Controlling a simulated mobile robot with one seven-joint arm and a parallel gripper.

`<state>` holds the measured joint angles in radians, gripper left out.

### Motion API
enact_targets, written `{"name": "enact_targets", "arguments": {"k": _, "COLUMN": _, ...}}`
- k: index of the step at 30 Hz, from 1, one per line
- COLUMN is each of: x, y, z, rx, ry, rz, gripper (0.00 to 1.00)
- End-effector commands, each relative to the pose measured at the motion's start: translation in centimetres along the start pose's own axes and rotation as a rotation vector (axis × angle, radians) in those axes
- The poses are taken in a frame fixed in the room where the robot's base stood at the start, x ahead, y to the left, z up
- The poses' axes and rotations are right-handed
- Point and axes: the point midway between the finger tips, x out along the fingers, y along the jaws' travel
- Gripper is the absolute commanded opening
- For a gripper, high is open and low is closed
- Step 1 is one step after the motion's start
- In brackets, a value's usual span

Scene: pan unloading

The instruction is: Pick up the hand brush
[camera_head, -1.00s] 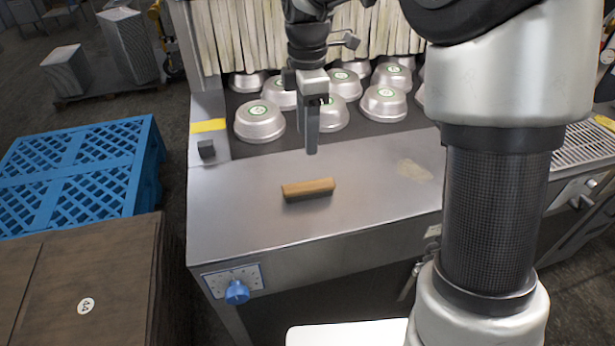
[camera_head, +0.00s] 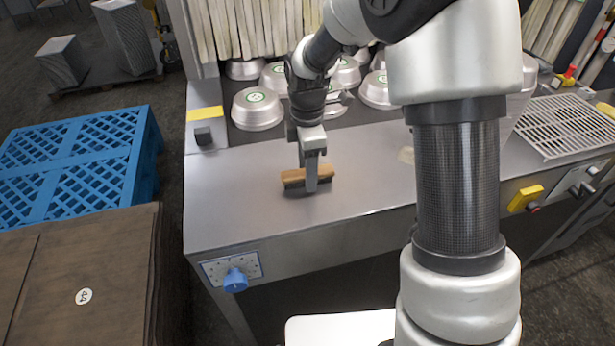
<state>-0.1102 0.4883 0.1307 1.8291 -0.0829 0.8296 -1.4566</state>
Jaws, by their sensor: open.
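The hand brush (camera_head: 292,178) has a light wooden back and dark bristles. It lies on the metal counter, left of the middle of the view. My gripper (camera_head: 311,186) points down at the brush, with one finger in front of its near side. The finger covers part of the brush's middle. The other finger is hidden, so I cannot tell whether the jaws touch the brush. The jaws are open.
The metal counter (camera_head: 233,205) is clear around the brush. Several upturned metal pans (camera_head: 257,109) stand behind it, before a strip curtain (camera_head: 240,30). A blue pallet (camera_head: 85,160) and stacked brown boards (camera_head: 70,260) stand left. A blue knob (camera_head: 235,280) sits on the counter's front.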

Motion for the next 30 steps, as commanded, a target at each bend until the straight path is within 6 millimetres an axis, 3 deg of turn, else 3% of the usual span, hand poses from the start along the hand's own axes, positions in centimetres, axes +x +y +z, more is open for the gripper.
{"name": "enact_targets", "arguments": {"k": 9, "x": 0.7, "y": 0.0, "z": 0.0, "rx": 0.0, "ry": 0.0, "rz": 0.0, "gripper": 0.48}}
{"name": "enact_targets", "arguments": {"k": 16, "x": 0.6, "y": 0.0, "z": 0.0, "rx": 0.0, "ry": 0.0, "rz": 0.0, "gripper": 0.1}}
{"name": "enact_targets", "arguments": {"k": 18, "x": 0.6, "y": 0.0, "z": 0.0, "rx": 0.0, "ry": 0.0, "rz": 0.001, "gripper": 0.03}}
{"name": "enact_targets", "arguments": {"k": 25, "x": 0.3, "y": 0.0, "z": 0.0, "rx": 0.0, "ry": 0.0, "rz": 0.002, "gripper": 0.03}}
{"name": "enact_targets", "arguments": {"k": 30, "x": -2.0, "y": 0.1, "z": 0.0, "rx": 0.001, "ry": 0.0, "rz": 0.004, "gripper": 0.03}}
